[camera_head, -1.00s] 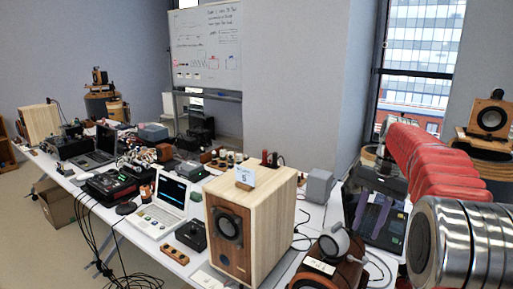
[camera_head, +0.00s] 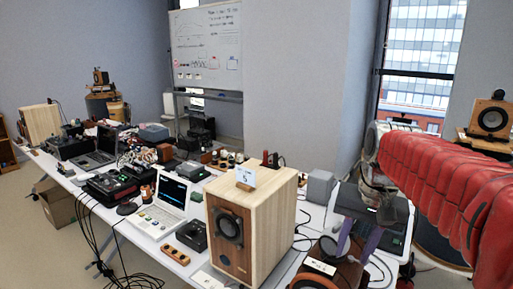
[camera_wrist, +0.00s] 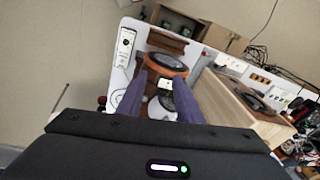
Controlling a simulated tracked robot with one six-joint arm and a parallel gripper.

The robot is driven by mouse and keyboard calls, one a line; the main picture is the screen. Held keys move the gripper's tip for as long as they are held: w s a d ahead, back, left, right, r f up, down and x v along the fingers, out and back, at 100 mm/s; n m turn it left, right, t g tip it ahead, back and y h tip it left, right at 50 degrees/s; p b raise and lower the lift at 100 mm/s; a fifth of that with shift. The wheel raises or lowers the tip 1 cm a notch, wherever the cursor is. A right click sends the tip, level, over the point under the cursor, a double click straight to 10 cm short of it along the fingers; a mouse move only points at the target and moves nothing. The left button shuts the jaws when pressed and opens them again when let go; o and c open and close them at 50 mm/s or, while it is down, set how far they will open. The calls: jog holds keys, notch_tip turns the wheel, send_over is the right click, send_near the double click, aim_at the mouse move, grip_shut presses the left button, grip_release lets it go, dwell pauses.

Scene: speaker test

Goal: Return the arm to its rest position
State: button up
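My arm, in a red ribbed sleeve (camera_head: 440,180), reaches in from the right edge of the head view, and its end hangs down over the right part of the table. My gripper (camera_head: 357,246) points down there, with two purple fingers apart. In the wrist view my gripper (camera_wrist: 164,78) also shows its fingers spread, with nothing seen held between them. Below the fingers lie a dark round part with an orange rim (camera_wrist: 167,64) and a white item, which seem to be beneath rather than gripped.
A large wooden speaker (camera_head: 268,215) with a number card stands left of my gripper. A white laptop (camera_head: 165,210) and dense gear cover the table (camera_head: 150,245). Another speaker (camera_head: 490,120) stands at the right by the window. Cables hang off the front edge.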

jog(key=s+a+f+n+t, duration=0.2)
jog(key=s+f, duration=0.2)
jog(key=s, duration=0.3)
jog(key=s+a+f+n+t, duration=0.2)
jog(key=s+a+f, duration=0.1)
jog(key=s, duration=0.5)
jog(key=shift+f+n+h, duration=0.3)
jog(key=shift+f, duration=0.05)
